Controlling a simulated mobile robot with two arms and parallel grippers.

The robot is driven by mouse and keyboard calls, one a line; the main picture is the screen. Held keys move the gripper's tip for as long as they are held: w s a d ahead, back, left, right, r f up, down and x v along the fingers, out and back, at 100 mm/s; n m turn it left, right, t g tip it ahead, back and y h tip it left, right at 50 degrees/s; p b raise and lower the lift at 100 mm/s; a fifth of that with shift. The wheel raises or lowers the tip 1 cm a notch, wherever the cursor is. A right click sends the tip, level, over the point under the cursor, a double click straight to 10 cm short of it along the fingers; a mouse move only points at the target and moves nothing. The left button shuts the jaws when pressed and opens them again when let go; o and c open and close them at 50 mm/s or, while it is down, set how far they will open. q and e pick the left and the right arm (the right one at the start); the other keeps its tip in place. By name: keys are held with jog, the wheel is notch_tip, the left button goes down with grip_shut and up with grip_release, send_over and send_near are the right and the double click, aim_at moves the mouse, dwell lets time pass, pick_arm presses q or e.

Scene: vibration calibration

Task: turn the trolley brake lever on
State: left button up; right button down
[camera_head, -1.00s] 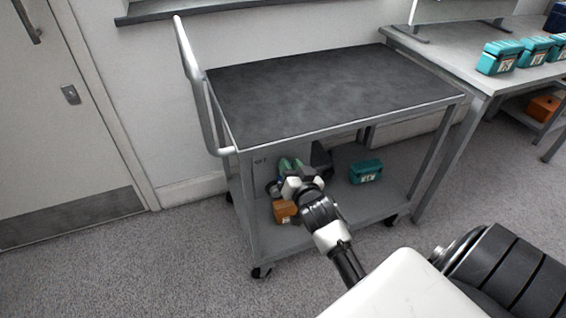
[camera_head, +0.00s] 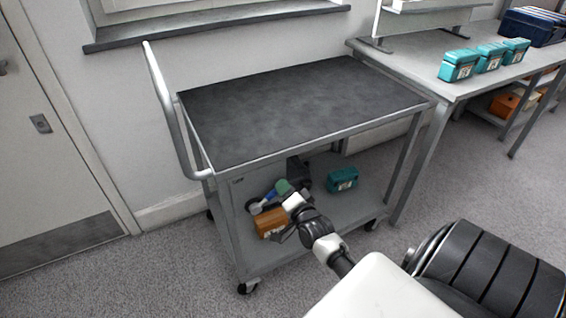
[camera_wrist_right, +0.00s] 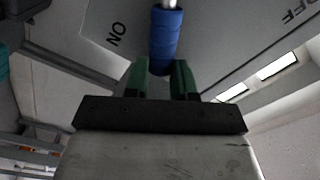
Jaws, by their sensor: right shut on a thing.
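The trolley (camera_head: 300,112) has a dark top, a grey frame and a push handle at the left. In the right wrist view, the blue grip of the brake lever (camera_wrist_right: 165,38) stands between the green fingertips of my right gripper (camera_wrist_right: 160,75), which is shut on it. The panel behind reads ON at the left and OFF at the right; the lever lies between them, nearer ON. In the head view, the lever's blue grip (camera_head: 270,197) shows beside my right gripper (camera_head: 284,188), under the trolley top. My left gripper is out of view.
On the lower shelf are an orange box (camera_head: 271,222) and a teal box (camera_head: 342,179), close to my right gripper. A table (camera_head: 420,80) with several teal boxes stands to the right. A door (camera_head: 45,160) is at the left. The floor in front is clear.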

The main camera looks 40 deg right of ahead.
jog(key=shift+d, duration=0.1)
dwell(0.4)
jog(key=c, duration=0.9)
grip_release()
jog(key=shift+f, duration=0.1)
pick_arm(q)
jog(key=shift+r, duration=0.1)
pick_arm(e)
jog(key=shift+s, duration=0.1)
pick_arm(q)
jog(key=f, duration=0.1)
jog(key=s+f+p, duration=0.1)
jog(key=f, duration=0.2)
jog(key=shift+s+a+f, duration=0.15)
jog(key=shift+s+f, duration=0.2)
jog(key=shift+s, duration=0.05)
pick_arm(e)
jog(key=v, duration=1)
jog(key=shift+s, duration=0.35)
